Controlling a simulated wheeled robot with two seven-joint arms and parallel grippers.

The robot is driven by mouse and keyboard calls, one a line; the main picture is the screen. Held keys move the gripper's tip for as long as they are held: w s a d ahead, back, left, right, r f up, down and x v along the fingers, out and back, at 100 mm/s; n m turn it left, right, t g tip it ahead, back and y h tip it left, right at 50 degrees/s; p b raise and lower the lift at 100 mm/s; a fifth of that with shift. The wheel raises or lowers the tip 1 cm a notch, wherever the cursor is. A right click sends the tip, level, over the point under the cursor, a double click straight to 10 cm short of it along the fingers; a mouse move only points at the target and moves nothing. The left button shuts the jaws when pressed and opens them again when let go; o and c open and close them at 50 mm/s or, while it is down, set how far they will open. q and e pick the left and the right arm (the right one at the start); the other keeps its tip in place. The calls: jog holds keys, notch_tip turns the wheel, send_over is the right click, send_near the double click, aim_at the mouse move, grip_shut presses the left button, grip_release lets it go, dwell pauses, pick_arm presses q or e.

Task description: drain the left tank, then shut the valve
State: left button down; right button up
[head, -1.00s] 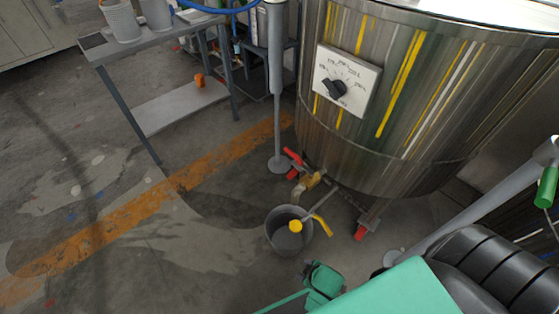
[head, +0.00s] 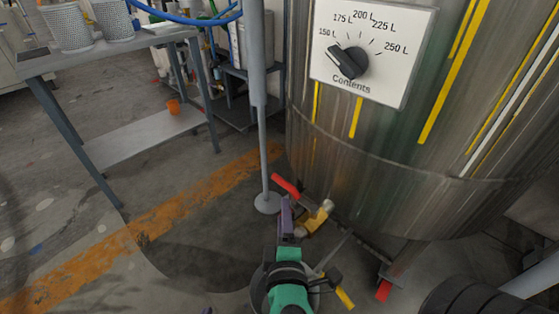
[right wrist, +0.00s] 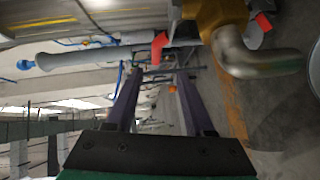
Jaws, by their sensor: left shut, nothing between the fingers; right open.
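The steel tank (head: 385,150) with paint streaks fills the right of the head view. Its Contents dial (head: 348,62) has a pointer near the 150 L mark. The brass valve (head: 315,219) with its red lever (head: 285,186) sits low on the tank. In the right wrist view, the valve (right wrist: 222,18), red lever (right wrist: 158,47) and metal spout (right wrist: 258,62) are close. My right gripper (head: 286,208) is open and empty beside the valve; its fingers (right wrist: 155,92) show apart. A bucket (head: 257,290) is mostly hidden behind it. Only a sliver of my shut left gripper (head: 207,311) shows.
A grey post (head: 263,150) with a round foot stands just left of the valve. A metal table (head: 120,50) with patterned buckets is at the upper left. A yellow-ended handle (head: 344,297) sticks out by the bucket. Floor at left is clear.

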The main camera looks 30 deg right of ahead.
jog(key=r+b+x, duration=0.1)
jog(key=x, duration=1.3)
jog(key=shift+w+d, duration=0.2)
jog(key=shift+w, duration=0.2)
jog(key=shift+f, duration=0.1)
grip_shut()
dwell(0.4)
